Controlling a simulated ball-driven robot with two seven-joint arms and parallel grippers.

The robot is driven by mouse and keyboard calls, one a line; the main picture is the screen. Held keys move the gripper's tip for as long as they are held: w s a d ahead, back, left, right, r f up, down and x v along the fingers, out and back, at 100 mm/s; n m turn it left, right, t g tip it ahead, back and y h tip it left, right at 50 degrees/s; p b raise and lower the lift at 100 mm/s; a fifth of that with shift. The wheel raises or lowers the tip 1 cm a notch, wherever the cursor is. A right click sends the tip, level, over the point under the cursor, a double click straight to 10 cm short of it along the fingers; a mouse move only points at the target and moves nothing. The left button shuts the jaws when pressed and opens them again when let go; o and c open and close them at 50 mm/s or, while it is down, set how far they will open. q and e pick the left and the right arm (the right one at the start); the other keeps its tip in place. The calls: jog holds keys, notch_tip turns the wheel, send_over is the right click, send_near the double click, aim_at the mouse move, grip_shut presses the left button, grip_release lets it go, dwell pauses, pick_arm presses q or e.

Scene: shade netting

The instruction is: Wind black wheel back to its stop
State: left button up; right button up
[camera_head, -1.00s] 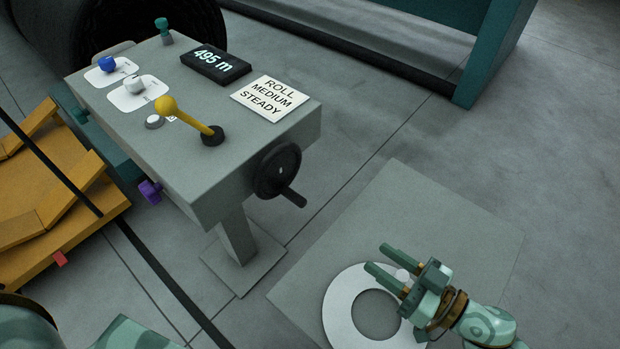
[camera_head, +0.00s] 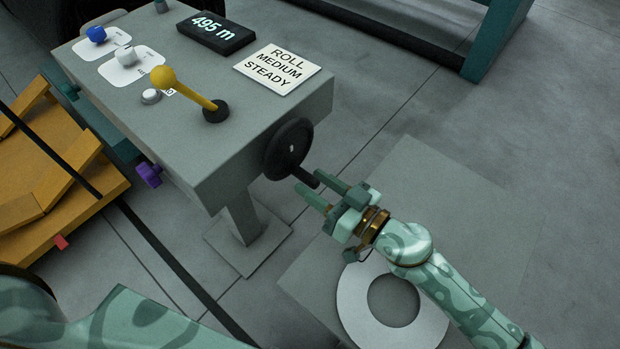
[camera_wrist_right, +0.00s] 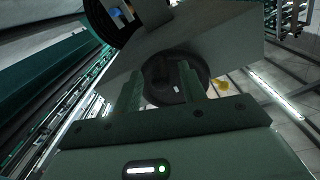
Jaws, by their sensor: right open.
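The black wheel (camera_head: 284,147) is mounted on the right-hand side of a grey console (camera_head: 205,165), with a black crank handle (camera_head: 305,178) sticking out from its lower edge. My right gripper (camera_head: 312,182) is open, its green fingertips close to the end of this handle. I cannot tell whether they touch it. In the right wrist view the wheel (camera_wrist_right: 160,72) shows dark and round ahead, between and behind the two fingers (camera_wrist_right: 160,85). My left gripper is out of view.
On the console are a yellow-knobbed lever (camera_head: 190,90), blue (camera_head: 96,34) and white (camera_head: 126,56) knobs, a display reading 495 m (camera_head: 216,32) and a card reading ROLL MEDIUM STEADY (camera_head: 277,69). A white ring (camera_head: 355,305) lies on the floor.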

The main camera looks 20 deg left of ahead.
jog(key=shift+x, duration=1.1)
jog(key=shift+c, duration=0.3)
grip_shut()
